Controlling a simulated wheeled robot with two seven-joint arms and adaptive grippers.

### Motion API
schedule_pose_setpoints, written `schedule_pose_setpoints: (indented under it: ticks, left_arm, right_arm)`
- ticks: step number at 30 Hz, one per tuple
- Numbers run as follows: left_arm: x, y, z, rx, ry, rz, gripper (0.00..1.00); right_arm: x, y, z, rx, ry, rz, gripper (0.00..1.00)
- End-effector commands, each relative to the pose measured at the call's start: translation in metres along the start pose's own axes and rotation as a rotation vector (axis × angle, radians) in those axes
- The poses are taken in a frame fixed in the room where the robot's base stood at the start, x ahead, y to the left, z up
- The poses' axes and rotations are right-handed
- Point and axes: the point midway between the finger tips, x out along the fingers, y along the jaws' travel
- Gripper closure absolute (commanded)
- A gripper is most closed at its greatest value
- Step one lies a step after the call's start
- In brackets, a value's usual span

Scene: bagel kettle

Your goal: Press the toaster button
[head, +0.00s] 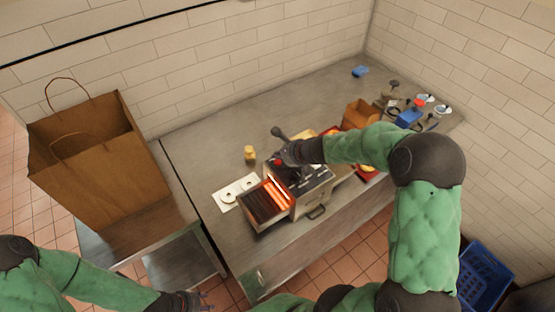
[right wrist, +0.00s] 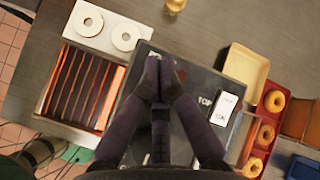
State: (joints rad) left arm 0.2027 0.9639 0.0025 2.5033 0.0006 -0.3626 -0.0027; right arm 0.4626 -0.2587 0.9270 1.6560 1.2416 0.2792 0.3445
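The toaster (head: 312,188) stands on the steel counter, with glowing orange bars at its open left side. Its dark top (right wrist: 200,85) and glowing bars (right wrist: 85,85) fill much of the right wrist view. My right gripper (head: 282,160) is over the toaster top. In the right wrist view its two fingertips (right wrist: 158,75) are together with nothing between them; whether they touch the top I cannot tell. I cannot make out the button for certain; the gripper covers part of the toaster. My left gripper (head: 190,301) is low at the bottom edge, partly cut off.
A white board (head: 236,191) with two pale bagel halves lies left of the toaster. A small yellow item (head: 250,154) stands behind. A red tray (right wrist: 257,137) of bagels and a cream box (right wrist: 246,72) are to the right. A paper bag (head: 95,160) stands far left.

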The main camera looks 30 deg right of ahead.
Motion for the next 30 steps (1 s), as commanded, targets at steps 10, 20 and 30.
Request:
schedule_pose_setpoints:
  ticks: [10,20,30]
  left_arm:
    - [-0.026,0.009,0.001,0.0,0.0,0.0,0.6]
    - [-0.039,0.014,0.001,0.0,0.0,0.0,0.6]
    - [-0.038,0.013,0.001,0.0,0.001,0.0,0.6]
  right_arm:
    - [-0.024,-0.017,0.017,-0.001,0.0,0.0,1.0]
    - [-0.035,-0.025,0.026,-0.001,0.0,0.001,1.0]
    - [-0.035,-0.025,0.025,-0.001,0.0,0.0,1.0]
